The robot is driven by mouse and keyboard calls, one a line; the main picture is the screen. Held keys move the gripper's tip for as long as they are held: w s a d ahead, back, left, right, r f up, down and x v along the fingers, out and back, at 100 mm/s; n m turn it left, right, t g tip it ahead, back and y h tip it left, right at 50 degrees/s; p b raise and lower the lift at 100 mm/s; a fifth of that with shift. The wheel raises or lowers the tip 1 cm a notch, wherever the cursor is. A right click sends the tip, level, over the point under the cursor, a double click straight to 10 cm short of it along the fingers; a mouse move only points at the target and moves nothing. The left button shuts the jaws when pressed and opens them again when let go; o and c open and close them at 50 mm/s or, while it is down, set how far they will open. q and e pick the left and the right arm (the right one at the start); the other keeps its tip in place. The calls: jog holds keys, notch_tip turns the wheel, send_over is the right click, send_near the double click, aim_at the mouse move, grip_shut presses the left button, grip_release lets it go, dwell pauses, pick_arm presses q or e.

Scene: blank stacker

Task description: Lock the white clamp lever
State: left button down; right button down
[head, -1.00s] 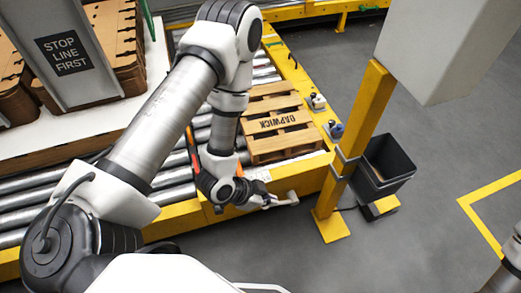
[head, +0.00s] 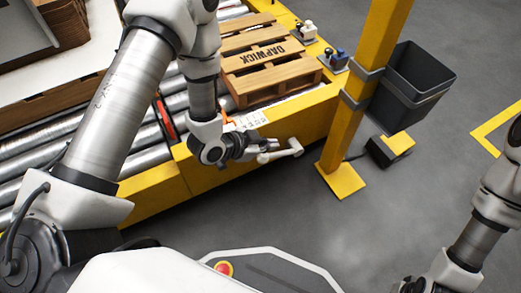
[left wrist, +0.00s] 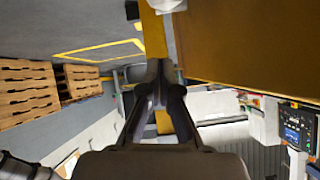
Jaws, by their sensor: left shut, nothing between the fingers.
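The white clamp lever (head: 287,153) sticks out from the yellow front side of the conveyor, below the pallet. It ends in a rounded knob. My left gripper (head: 270,146) is shut and empty at the lever's left part, very close to it. I cannot tell whether they touch. In the left wrist view my left gripper (left wrist: 160,72) has its fingers together with nothing between them, and a white piece shows at the top edge, too cropped to name. My right arm shows at the lower right of the head view; its gripper is outside the picture.
A wooden pallet (head: 262,67) marked DAPWICK sits on the conveyor rollers. A yellow post (head: 350,115) stands right of the lever, with a black bin (head: 415,85) behind it and a black-and-yellow pedal (head: 392,150) by its foot. Grey floor is clear in front.

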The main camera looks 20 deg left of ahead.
aim_at(273, 156)
pick_arm(q)
jog(key=f+b, duration=0.1)
jog(key=f, duration=0.1)
jog(key=w+f+b, duration=0.1)
jog(key=w+d+f+b, duration=0.1)
jog(key=f+b, duration=0.1)
jog(key=shift+w+f, duration=0.25)
jog(key=shift+f, duration=0.05)
jog(key=shift+s+a+f, duration=0.1)
jog(key=shift+a+f, duration=0.15)
jog(key=shift+f, duration=0.1)
jog(key=shift+s+a+f, duration=0.15)
jog(key=shift+s+f, duration=0.05)
jog(key=shift+s, duration=0.05)
jog(key=f, duration=0.1)
jog(key=f+p, duration=0.1)
jog(key=s+a+f, duration=0.1)
jog(key=shift+s+f+p, duration=0.1)
jog(key=shift+f+p, duration=0.2)
jog(key=shift+p, duration=0.1)
jog(key=shift+s+f, duration=0.1)
jog(key=shift+f, duration=0.15)
